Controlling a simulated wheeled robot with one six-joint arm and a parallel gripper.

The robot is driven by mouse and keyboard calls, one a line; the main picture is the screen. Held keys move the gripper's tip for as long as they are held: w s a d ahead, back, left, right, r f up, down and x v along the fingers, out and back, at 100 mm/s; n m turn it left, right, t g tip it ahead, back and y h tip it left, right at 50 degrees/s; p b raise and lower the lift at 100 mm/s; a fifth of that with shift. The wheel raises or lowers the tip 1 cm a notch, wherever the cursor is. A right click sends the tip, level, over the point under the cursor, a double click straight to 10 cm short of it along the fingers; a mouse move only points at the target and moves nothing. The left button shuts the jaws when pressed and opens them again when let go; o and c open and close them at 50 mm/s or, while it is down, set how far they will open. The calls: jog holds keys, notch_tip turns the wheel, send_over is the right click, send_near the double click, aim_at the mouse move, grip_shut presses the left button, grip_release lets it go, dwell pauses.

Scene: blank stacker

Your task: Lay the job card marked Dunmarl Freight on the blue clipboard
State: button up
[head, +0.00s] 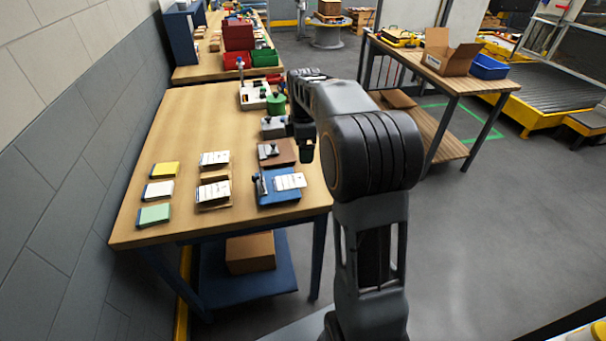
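The blue clipboard (280,196) lies near the front right of the wooden table, with a metal clip at its left side. A white printed card (291,181) lies on it, slightly askew and reaching its right edge. Two more white printed cards, one farther (214,158) and one nearer (214,190), lie on small brown bases to the left. The print is too small to read, so I cannot tell which card is marked Dunmarl Freight. My gripper (305,150) points down beyond the blue clipboard, by the table's right edge, apart from the cards. Its fingertips are dark and not clear.
A brown clipboard (284,153) lies behind the blue one. Yellow (164,170), white (158,190) and green (154,214) pads line the left. A green round object (276,104) and grey devices stand farther back. The table (180,120) is bare at mid-left.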

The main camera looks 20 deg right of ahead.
jog(key=s+a+f+m+t, duration=0.1)
jog(key=s+a+m, duration=0.4)
jog(key=s, duration=0.5)
jog(key=s+a+f+m+t, duration=0.1)
jog(key=s+a+m, duration=0.4)
jog(key=s+m, duration=0.5)
jog(key=shift+s+a+t, duration=0.15)
jog(key=shift+s+t, duration=0.55)
jog(key=shift+c, duration=0.3)
